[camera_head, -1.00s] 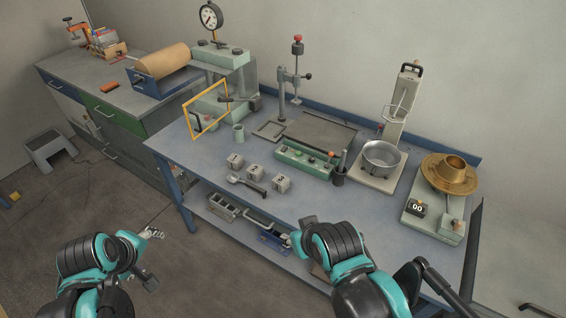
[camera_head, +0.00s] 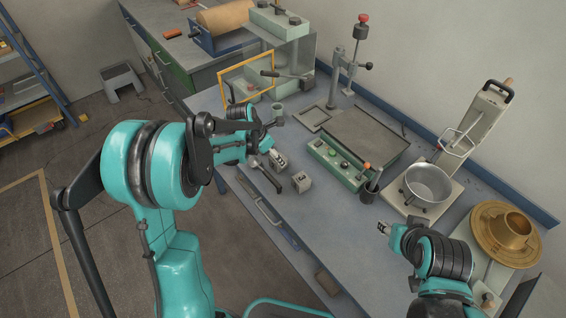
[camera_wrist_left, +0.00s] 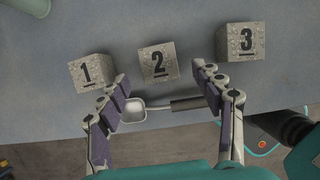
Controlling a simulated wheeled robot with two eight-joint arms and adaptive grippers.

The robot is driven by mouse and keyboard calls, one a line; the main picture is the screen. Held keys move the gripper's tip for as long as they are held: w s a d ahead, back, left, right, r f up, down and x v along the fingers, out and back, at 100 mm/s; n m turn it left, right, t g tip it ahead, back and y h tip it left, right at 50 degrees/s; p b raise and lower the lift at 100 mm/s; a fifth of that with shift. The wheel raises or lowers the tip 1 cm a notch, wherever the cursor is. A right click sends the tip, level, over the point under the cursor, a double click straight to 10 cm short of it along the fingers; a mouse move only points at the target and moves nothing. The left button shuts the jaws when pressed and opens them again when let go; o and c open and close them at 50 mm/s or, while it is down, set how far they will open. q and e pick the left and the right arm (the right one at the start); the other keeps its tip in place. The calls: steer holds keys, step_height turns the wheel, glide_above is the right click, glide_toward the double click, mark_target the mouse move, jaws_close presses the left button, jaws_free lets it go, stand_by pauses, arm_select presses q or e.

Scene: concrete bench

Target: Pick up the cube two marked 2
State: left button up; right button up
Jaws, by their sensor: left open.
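Cube two (camera_wrist_left: 158,63), a grey speckled block marked 2, sits on the bench in the left wrist view, between cube one (camera_wrist_left: 91,73) and cube three (camera_wrist_left: 241,42). My left gripper (camera_wrist_left: 161,78) is open and empty, its fingers spread either side of cube two's near side, short of the cube.
A scoop (camera_wrist_left: 134,110) with a dark handle lies just in front of cube two, between my left fingers. A green control box (camera_head: 337,164) is behind the cubes. An orange frame (camera_head: 246,78) stands behind my left arm.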

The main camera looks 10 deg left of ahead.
mark_target(275, 166)
arm_select(q)
steer(key=b+x, duration=0.2)
steer(key=x, duration=0.3)
steer(key=shift+w, duration=0.25)
steer(key=shift+r, duration=0.1)
steer(key=c, duration=1.5)
